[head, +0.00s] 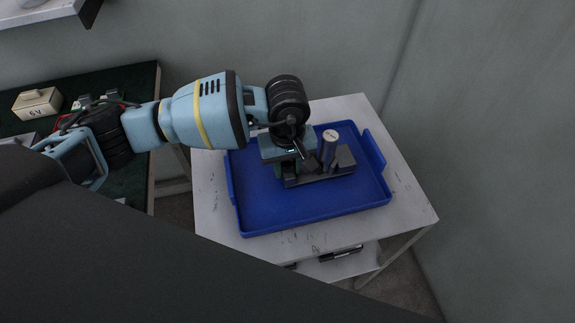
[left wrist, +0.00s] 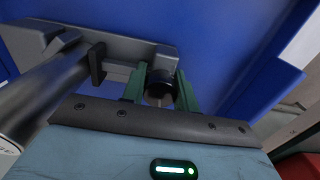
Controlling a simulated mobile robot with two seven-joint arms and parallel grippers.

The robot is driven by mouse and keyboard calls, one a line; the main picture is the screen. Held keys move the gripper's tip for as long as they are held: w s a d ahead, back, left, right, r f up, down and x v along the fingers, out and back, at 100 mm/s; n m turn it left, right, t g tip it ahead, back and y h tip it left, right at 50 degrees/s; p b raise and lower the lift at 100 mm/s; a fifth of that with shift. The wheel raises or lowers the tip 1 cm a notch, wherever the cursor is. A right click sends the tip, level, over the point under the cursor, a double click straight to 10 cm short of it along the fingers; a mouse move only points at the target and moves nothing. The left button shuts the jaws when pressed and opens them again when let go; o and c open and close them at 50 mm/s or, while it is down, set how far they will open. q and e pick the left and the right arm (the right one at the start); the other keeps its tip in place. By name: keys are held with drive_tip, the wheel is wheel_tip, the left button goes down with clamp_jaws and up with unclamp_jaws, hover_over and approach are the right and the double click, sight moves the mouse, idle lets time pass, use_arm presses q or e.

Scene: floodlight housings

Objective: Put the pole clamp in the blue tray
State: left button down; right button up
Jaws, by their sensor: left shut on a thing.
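The pole clamp (head: 335,164) is a dark grey piece with a flat base and a thick cylinder with a pale end cap. In the head view it is over the inside of the blue tray (head: 265,215). I cannot tell whether its base touches the tray floor. My left gripper (head: 284,172) is shut on the clamp's left end, partly hiding it. In the left wrist view the green fingers (left wrist: 162,90) close around a short dark round part of the clamp (left wrist: 120,60), with the blue tray (left wrist: 230,40) behind. My right gripper is not in view.
The tray stands on a white table (head: 215,170) with free margin around it. A dark green bench (head: 135,95) at the left holds a beige box (head: 37,102) and small parts. A grey wall (head: 480,120) stands behind and to the right. The tray's remaining floor looks empty.

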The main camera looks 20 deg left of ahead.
use_arm(q)
drive_tip(key=shift+f, duration=0.2)
drive_tip(key=shift+f, duration=0.15)
drive_tip(key=c, duration=1.3)
unclamp_jaws()
drive_tip(key=shift+o, duration=1.1)
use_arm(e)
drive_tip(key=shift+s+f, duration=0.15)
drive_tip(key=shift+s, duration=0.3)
